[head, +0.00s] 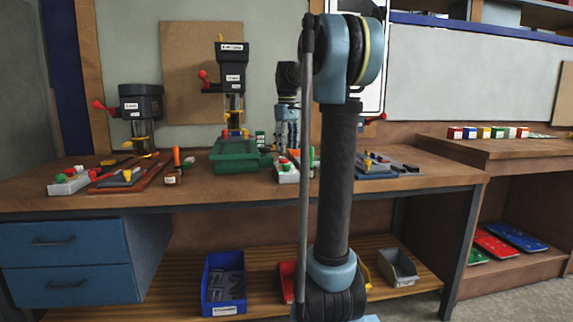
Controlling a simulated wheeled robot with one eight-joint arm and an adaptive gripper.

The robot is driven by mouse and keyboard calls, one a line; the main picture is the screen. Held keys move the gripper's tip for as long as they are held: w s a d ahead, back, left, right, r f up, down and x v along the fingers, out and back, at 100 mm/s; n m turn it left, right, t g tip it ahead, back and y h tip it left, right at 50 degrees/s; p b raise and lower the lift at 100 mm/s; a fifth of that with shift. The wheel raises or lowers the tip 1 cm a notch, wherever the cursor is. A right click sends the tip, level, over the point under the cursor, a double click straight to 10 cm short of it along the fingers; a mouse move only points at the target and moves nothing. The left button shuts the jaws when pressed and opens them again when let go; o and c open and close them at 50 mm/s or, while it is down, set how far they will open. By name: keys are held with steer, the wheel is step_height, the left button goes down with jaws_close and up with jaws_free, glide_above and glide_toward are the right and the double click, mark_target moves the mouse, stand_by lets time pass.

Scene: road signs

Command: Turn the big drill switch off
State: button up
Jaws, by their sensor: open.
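Two drill presses stand at the back of the bench. The taller, bigger drill (232,80) has a red handle knob and a yellow chuck area above a green base (238,155). The smaller dark drill (140,103) stands to its left. A pale switch box (70,184) with green and red buttons lies at the bench's left front. Another pale box (287,173) with coloured parts lies right of the green base, partly hidden by my arm. Labels are too small to read. My gripper (286,147) points down, open, above and behind that second box, right of the big drill, apparently touching nothing.
Tools lie on a red-brown tray (110,186) and a grey-blue tray (385,170). A small labelled block (172,178) and an upright orange-handled item (177,157) stand near the bench middle. A blue bin (215,285) sits on the lower shelf. My arm hides the bench's centre right.

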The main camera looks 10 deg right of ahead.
mark_target(286, 168)
steer(key=shift+f, duration=3.55)
steer(key=c, duration=1.1)
steer(key=shift+d, duration=0.15)
